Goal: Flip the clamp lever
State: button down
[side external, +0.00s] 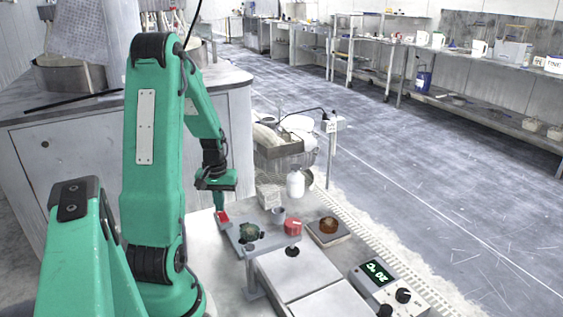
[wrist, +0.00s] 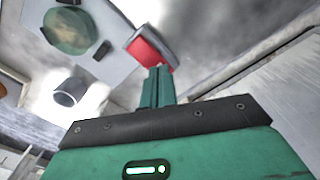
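A red block that looks like the clamp lever's handle (side external: 222,216) sits at the left corner of a grey-blue plate (side external: 270,242). In the wrist view the red handle (wrist: 147,48) lies just beyond my fingertips, with a grey edge along its upper side. My gripper (side external: 220,207) points down above it. In the wrist view my green fingers (wrist: 158,72) are side by side with no visible gap and nothing seen between them. Their tips overlap the handle's lower edge in the picture; I cannot tell whether they touch. The lever's pivot is not clear.
A round green piece (side external: 250,233) lies on the plate, with dark blocks beside it. A grey cup (side external: 278,215), a red container (side external: 293,226), a white bottle (side external: 295,184) and a brown disc on a square base (side external: 328,226) stand nearby. A control box (side external: 388,287) is at front right.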

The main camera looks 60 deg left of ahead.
dwell(0.4)
jog(key=shift+r, duration=3.4)
